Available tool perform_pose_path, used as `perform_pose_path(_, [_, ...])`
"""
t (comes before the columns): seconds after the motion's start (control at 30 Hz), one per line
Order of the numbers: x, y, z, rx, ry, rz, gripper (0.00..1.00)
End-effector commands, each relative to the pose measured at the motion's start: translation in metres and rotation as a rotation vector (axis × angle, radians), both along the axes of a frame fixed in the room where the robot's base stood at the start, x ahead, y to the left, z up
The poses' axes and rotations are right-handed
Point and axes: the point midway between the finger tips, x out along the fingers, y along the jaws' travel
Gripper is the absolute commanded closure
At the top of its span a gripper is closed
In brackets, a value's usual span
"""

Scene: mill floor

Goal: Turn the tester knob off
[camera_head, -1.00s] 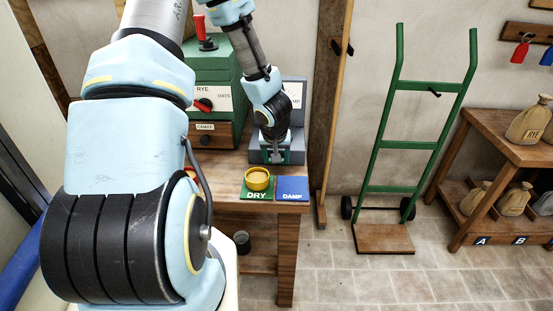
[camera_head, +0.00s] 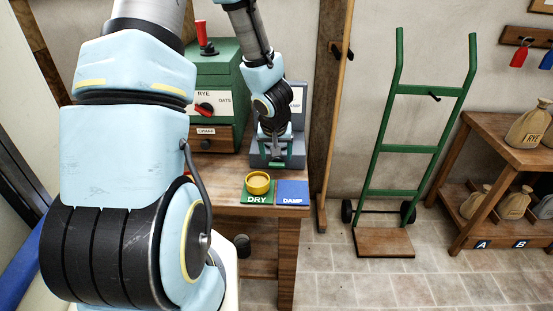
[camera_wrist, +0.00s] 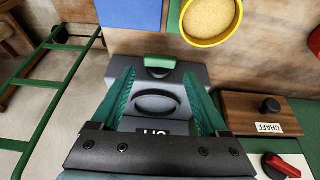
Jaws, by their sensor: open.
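The tester (camera_head: 297,148) is a grey box with an upright panel, at the back right of the wooden bench. In the wrist view the tester (camera_wrist: 190,72) fills the middle, with a dark round ring on its top and a green block-like part (camera_wrist: 160,63), possibly the knob, at its edge. My gripper (camera_head: 276,154) is over the tester, pointing down. In the wrist view its green fingers (camera_wrist: 159,78) are spread either side of the ring, with nothing between them. Whether they touch the tester I cannot tell. My gripper and wrist hide much of the panel.
A yellow dish of grain (camera_head: 257,182) stands on the green DRY mat (camera_head: 257,199), beside the blue DAMP mat (camera_head: 292,193). A green machine (camera_head: 218,77) with a red RYE/OATS selector stands left of the tester. A wooden post (camera_head: 328,100) and green hand truck (camera_head: 400,147) are right.

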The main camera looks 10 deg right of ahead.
Motion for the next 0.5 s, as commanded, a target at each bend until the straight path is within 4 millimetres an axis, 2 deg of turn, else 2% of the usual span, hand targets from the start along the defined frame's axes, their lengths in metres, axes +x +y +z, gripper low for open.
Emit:
perform_pose_path(0.03, [-0.004, 0.0, 0.014, 0.0, -0.004, -0.003, 0.22])
perform_pose_path(0.2, [-0.015, 0.003, 0.04, 0.0, -0.001, -0.001, 0.22])
perform_pose_path(0.33, [-0.019, 0.004, 0.05, 0.001, 0.0, 0.0, 0.22])
perform_pose_path(0.5, [-0.021, 0.005, 0.053, -0.001, 0.0, 0.001, 0.22])
